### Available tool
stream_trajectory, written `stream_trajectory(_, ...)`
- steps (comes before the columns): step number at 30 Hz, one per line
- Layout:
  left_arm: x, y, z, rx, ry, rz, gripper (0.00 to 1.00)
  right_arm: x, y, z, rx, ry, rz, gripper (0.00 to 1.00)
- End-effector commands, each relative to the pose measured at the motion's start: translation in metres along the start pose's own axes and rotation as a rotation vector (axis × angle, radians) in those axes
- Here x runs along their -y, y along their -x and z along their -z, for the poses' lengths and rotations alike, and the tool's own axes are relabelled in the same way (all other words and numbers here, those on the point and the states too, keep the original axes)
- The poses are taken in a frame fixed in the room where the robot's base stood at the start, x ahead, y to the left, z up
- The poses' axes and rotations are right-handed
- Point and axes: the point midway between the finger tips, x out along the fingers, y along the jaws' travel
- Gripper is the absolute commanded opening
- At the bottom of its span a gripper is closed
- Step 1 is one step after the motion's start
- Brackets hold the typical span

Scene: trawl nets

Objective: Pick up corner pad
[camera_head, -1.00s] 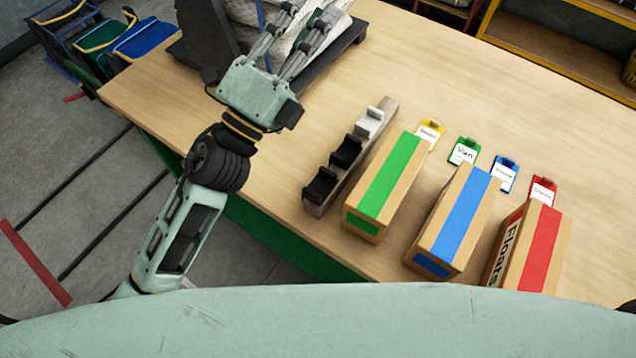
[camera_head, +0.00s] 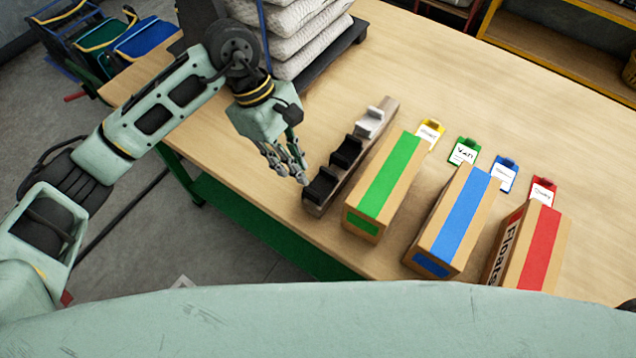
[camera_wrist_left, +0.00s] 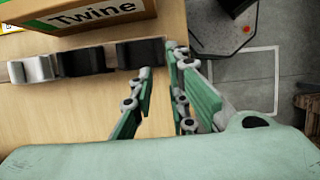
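Three corner pads sit in a row on a narrow wooden holder (camera_head: 352,178): a white one (camera_head: 370,122) at the far end, a black one (camera_head: 345,152) in the middle and another black one (camera_head: 321,187) at the near end. They also show in the left wrist view: white (camera_wrist_left: 35,68), middle black (camera_wrist_left: 80,62) and end black (camera_wrist_left: 140,52). My left gripper (camera_head: 292,175) is just left of the end black pad, fingers pointing down toward it. In the left wrist view its fingers (camera_wrist_left: 160,62) are apart with nothing held. Whether a fingertip touches the pad is unclear. My right gripper is out of view.
Boxes with green (camera_head: 390,175), blue (camera_head: 462,215) and red (camera_head: 540,240) stripes stand right of the holder, the green one close beside it. Several coloured label cards lie behind them. Stacked pale sacks (camera_head: 310,45) stand at the back left. The table's front edge is near.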

Motion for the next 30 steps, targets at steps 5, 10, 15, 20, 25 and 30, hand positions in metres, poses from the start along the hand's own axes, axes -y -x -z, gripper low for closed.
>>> stream_trajectory(5, 0.001, -0.020, -0.004, 0.007, 0.000, 0.003, 0.15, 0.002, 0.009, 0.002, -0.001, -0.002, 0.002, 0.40)
stream_trajectory(10, 0.002, -0.042, -0.008, 0.010, 0.001, 0.005, 0.15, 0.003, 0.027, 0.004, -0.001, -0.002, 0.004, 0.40)
stream_trajectory(15, 0.001, -0.066, -0.007, 0.009, 0.001, 0.001, 0.15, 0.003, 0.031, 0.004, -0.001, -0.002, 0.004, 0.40)
stream_trajectory(20, 0.000, -0.071, -0.006, 0.007, 0.000, -0.002, 0.15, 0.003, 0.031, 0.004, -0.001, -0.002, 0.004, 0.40)
stream_trajectory(25, 0.001, -0.070, -0.006, 0.007, 0.000, -0.002, 0.10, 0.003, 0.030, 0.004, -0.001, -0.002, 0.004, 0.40)
stream_trajectory(30, 0.001, -0.070, -0.006, 0.007, 0.000, -0.002, 0.00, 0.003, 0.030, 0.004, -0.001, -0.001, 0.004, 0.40)
